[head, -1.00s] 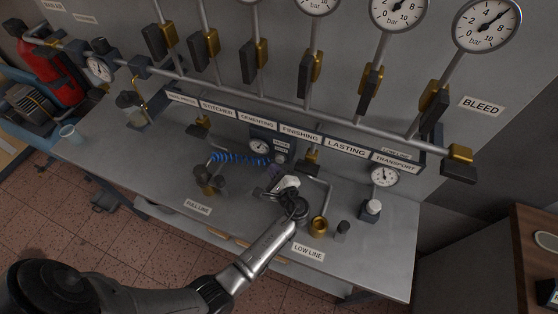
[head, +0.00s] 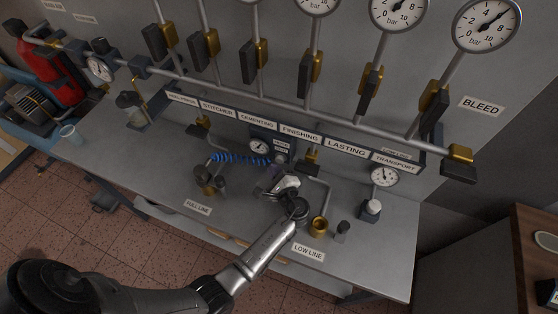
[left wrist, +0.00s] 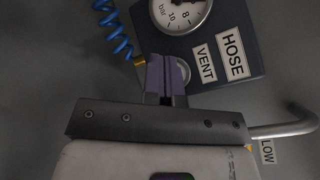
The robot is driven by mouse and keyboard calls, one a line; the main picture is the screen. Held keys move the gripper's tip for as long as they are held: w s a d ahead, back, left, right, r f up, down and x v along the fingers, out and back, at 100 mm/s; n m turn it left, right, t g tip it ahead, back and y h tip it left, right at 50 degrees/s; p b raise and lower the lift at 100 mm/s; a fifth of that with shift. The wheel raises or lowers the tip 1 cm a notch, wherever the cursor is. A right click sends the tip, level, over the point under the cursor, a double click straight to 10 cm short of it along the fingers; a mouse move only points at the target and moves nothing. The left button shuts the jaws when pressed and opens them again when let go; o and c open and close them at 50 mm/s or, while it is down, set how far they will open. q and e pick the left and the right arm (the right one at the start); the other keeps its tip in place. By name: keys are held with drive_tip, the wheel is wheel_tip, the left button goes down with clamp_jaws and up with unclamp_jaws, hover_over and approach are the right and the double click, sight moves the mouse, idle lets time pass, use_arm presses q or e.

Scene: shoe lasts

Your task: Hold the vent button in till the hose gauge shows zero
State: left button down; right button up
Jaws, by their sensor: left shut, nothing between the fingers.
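The hose gauge (head: 259,147) is a small white dial on a dark blue block at the back of the bench. Its needle is too small to read in the head view. In the left wrist view the hose gauge (left wrist: 180,8) is cut off by the top edge. The vent button (left wrist: 184,72) is a round grey knob under the VENT label, partly hidden by my purple fingers. My left gripper (head: 277,170) is shut and empty, its fingertips (left wrist: 164,66) at the button. I cannot tell whether they touch or press it. My right gripper is not in view.
A coiled blue hose (head: 238,158) runs left from the block. A bent grey pipe (head: 322,188) with a brass fitting stands right of my gripper. Valves and a long pipe (head: 290,98) line the wall above.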

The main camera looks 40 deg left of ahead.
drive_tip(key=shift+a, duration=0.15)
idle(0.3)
use_arm(q)
drive_tip(key=shift+w, duration=0.1)
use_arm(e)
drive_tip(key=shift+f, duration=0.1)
use_arm(q)
drive_tip(key=shift+w+a, duration=0.15)
drive_tip(key=shift+w, duration=0.1)
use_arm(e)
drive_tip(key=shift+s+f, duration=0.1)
use_arm(q)
drive_tip(key=shift+w+a+b, duration=0.1)
drive_tip(key=shift+w+b, duration=0.15)
drive_tip(key=shift+b, duration=0.1)
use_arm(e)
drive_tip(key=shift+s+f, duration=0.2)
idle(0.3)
